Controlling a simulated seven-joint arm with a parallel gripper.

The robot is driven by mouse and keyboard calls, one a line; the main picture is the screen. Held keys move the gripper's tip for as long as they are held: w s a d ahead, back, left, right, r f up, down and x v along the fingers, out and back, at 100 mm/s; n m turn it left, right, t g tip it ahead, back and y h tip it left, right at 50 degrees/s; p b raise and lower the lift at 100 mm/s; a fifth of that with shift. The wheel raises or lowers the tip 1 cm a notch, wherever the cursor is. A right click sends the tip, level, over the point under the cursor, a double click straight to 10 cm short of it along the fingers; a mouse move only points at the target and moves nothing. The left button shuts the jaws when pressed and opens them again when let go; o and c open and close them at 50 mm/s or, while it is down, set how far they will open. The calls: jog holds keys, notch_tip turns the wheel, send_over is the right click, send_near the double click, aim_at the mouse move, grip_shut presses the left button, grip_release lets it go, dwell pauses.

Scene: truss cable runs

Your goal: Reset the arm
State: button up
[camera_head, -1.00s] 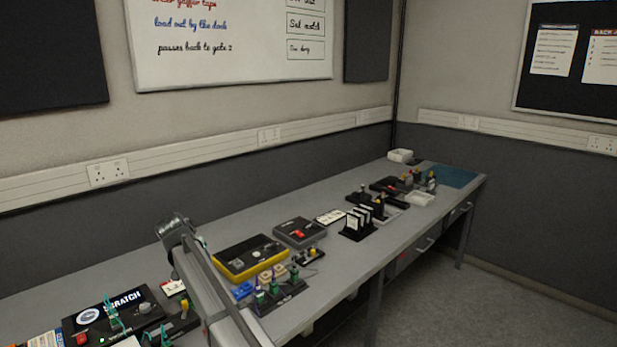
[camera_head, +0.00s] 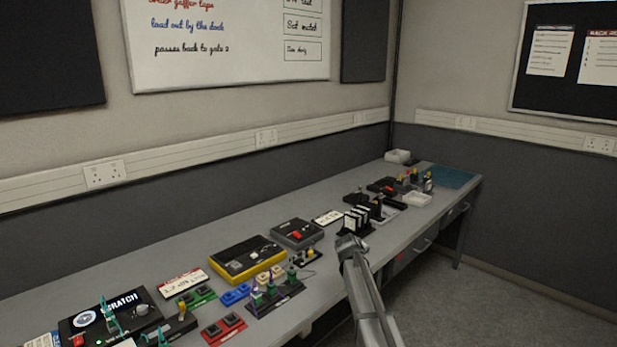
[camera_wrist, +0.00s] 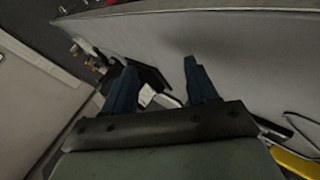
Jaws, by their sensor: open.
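My gripper shows in the wrist view (camera_wrist: 158,88) with its two dark blue fingers spread apart and nothing between them. In the head view my arm reaches up from the lower right, and its end (camera_head: 350,245) is over the front edge of the grey bench (camera_head: 160,258). It is just in front of the black rack with white cards (camera_head: 357,220). The fingers themselves cannot be made out in the head view.
Along the bench stand a SCRATCH box (camera_head: 112,318), a yellow-edged case (camera_head: 243,260), a dark grey box with a red part (camera_head: 297,233) and several small connector blocks (camera_head: 275,295). White trays (camera_head: 417,199) are farther back. Open floor lies right of the bench.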

jog(key=s+d+f, duration=0.6)
jog(key=d+f, duration=0.4)
jog(key=d, duration=0.3)
jog(key=s+f+g, duration=0.3)
jog(key=s+f, duration=0.6)
jog(key=f, duration=0.2)
jog(key=s+a+f+m+g+y, duration=0.1)
jog(key=s+a+f+m+g, duration=0.15)
jog(key=s+f, duration=0.65)
jog(key=s+a+f+m+g+y, duration=0.15)
jog(key=s+a+f, duration=0.25)
jog(key=s+f, duration=0.5)
jog(key=s+a+f+m+g, duration=0.1)
jog(key=s+a+g, duration=0.1)
jog(key=s, duration=1.1)
jog(key=s+a+f+m+g+y, duration=0.1)
jog(key=s+a+f+g, duration=0.1)
jog(key=s, duration=1)
jog(key=s+a+f+m+g, duration=0.1)
jog(key=s+a+f+g, duration=0.1)
jog(key=s, duration=1.1)
jog(key=a+g, duration=0.1)
jog(key=g, duration=0.1)
jog(key=shift+s+a+g+y, duration=0.25)
jog(key=shift+s+g+y, duration=0.05)
jog(key=shift+y, duration=0.05)
